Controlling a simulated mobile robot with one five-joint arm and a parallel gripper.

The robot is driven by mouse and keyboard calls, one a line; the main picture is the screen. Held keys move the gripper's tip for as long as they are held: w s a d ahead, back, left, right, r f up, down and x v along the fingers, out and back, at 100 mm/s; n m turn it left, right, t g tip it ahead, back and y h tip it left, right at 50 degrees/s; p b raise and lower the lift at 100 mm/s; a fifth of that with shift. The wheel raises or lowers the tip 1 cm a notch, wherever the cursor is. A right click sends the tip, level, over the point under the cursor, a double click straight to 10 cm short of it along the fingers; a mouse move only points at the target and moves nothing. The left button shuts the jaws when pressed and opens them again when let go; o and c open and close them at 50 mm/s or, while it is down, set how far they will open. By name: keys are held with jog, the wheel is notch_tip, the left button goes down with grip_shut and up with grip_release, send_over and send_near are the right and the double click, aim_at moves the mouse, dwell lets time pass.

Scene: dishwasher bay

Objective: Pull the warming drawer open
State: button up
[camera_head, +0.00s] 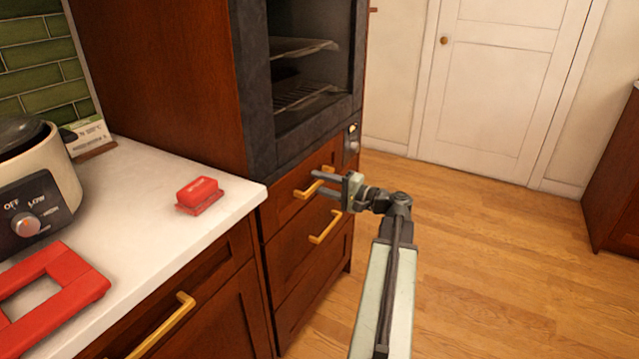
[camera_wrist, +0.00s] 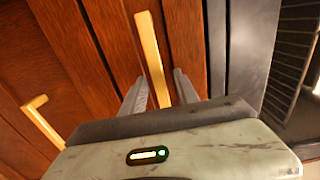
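The upper wooden drawer (camera_head: 279,209) directly below the open oven cavity is the likely warming drawer. It looks shut. Its gold bar handle (camera_head: 302,191) shows near my fingertips, and in the wrist view the handle (camera_wrist: 150,45) runs up the picture ahead of my gripper. My gripper (camera_head: 319,182) is open and points at the drawer front. In the wrist view my gripper (camera_wrist: 158,82) has one finger on each side of the handle's lower part, with gaps visible. I cannot tell how deep the handle lies between them.
A second drawer handle (camera_head: 326,227) is just below. The oven (camera_head: 305,75) stands open above. A white counter (camera_head: 150,195) at left holds a cooker (camera_head: 40,175), a red block (camera_head: 199,191) and a red frame (camera_head: 85,285). Wooden floor (camera_head: 480,260) at right is clear.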

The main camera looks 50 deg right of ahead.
jog(key=shift+w, duration=0.25)
grip_shut()
dwell(1.3)
